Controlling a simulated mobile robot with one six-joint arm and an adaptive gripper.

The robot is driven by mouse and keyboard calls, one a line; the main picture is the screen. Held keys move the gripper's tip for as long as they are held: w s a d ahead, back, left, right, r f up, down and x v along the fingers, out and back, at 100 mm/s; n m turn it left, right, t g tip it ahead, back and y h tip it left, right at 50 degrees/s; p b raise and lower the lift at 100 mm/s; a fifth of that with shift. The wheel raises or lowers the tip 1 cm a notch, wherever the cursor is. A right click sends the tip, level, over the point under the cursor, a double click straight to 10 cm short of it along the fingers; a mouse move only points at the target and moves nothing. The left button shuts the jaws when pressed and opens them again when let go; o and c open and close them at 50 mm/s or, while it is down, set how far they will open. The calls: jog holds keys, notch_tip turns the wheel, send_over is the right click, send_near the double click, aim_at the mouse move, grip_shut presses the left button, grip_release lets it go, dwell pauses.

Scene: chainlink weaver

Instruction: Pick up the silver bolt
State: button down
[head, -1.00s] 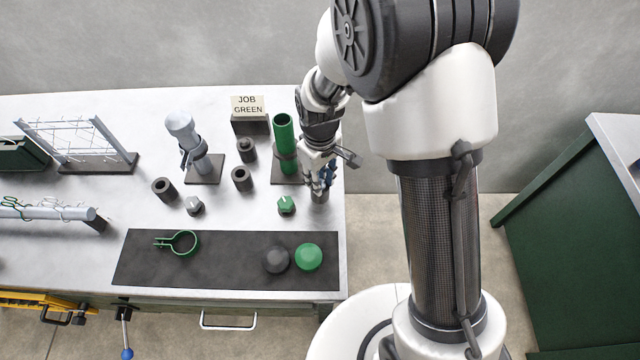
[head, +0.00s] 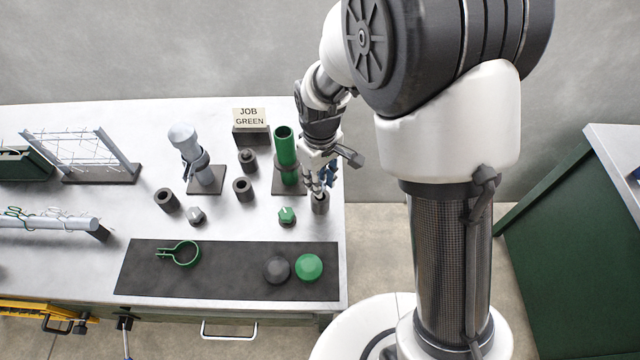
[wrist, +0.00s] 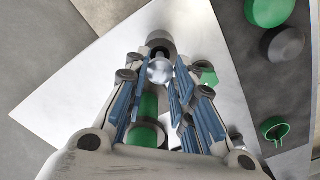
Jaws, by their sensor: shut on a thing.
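The silver bolt (wrist: 160,71) shows in the wrist view as a shiny rounded head between my fingertips. My gripper (wrist: 161,78) is shut on it, with a blue-padded finger on each side. In the head view my gripper (head: 322,178) points down above a small dark cup (head: 320,205) at the bench's right edge. The cup's grey rim also shows just beyond the bolt in the wrist view (wrist: 160,37).
A green tube (head: 285,146) stands close left of my gripper. A green nut (head: 287,215) and a grey nut (head: 196,215) lie on the bench. A dark mat (head: 215,280) holds a green clamp (head: 180,253) and two round caps. The floor is right of the bench.

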notch_tip(320, 180, up, 16)
jog(key=p, duration=0.4)
jog(key=shift+f, duration=0.15)
